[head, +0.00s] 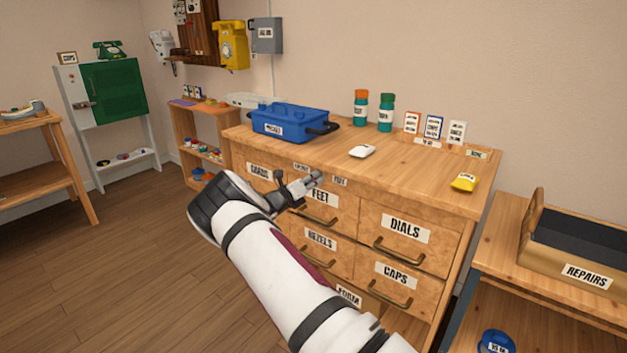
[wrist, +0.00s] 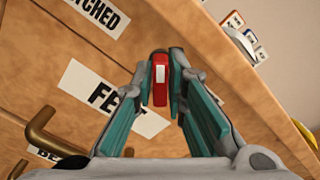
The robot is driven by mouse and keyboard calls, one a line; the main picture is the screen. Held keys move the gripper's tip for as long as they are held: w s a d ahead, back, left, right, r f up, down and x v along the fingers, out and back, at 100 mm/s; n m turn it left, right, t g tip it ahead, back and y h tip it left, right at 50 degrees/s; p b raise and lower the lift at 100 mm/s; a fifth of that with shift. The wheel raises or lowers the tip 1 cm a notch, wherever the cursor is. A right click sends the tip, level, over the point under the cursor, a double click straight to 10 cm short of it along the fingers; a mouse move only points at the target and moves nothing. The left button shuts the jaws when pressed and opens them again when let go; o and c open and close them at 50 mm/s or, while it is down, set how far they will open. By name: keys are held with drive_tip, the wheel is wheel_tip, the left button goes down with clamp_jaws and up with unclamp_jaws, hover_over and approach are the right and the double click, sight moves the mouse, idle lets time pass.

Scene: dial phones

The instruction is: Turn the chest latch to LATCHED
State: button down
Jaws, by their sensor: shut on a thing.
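The chest (head: 400,257) is a wooden drawer cabinet with labelled drawers. In the wrist view, the latch (wrist: 160,80) is a small red piece with a white mark, lying between my fingertips against the chest's front. My gripper (wrist: 161,72) is shut on it, with teal finger pads on either side. A label ending in "TCHED" (wrist: 95,12) is partly cut off at the top left. In the head view, my gripper (head: 313,181) reaches the upper front of the chest, and the latch is hard to make out there. Which way the latch points against its labels cannot be told.
The FEET drawer label (head: 320,196) and brass handles, such as the DIALS handle (head: 398,256), are close by. A blue toolbox (head: 290,122), a white item (head: 362,151) and a yellow item (head: 465,182) sit on top. Open floor (head: 120,260) lies to the left.

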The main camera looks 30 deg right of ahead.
drive_tip(key=shift+f+n, duration=0.1)
drive_tip(key=shift+n, duration=0.4)
drive_tip(key=c, duration=1.7)
unclamp_jaws()
drive_tip(key=shift+a, duration=0.1)
drive_tip(key=shift+m, duration=0.3)
